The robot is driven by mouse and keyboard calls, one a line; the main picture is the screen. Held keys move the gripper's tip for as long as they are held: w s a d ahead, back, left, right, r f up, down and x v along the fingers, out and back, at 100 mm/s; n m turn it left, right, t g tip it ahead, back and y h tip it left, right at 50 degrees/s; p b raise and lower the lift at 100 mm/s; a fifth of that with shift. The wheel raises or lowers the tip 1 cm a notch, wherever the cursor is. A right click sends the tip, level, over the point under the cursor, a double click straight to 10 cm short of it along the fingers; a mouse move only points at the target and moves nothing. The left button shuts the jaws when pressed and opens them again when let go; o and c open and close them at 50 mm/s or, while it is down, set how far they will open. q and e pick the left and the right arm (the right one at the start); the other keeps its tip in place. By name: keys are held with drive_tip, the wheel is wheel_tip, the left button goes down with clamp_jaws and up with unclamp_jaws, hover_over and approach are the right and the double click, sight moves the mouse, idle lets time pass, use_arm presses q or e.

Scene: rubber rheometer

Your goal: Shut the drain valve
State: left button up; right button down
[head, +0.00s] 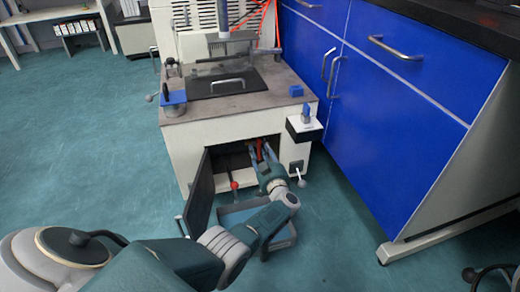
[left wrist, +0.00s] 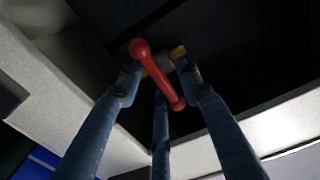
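The drain valve's red lever (head: 259,149) shows in the head view inside the open lower compartment of the machine. In the left wrist view the red lever (left wrist: 158,75) lies aslant, with a ball at its upper end, in front of a small grey and brass-coloured valve body (left wrist: 177,53). My left gripper (head: 262,160) reaches into the compartment. In the left wrist view its three blue fingers (left wrist: 158,78) stand apart around the lever, which lies between their tips. No firm grip shows. My right gripper is not in view.
A dark door (head: 198,196) hangs open left of the compartment. A red knob (head: 234,185) stands low at the opening. A blue tray (head: 233,216) is on the floor under my left arm. Blue cabinets (head: 375,105) close off the right; the floor at left is clear.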

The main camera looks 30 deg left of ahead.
use_arm(q)
drive_tip(key=v, duration=1.2)
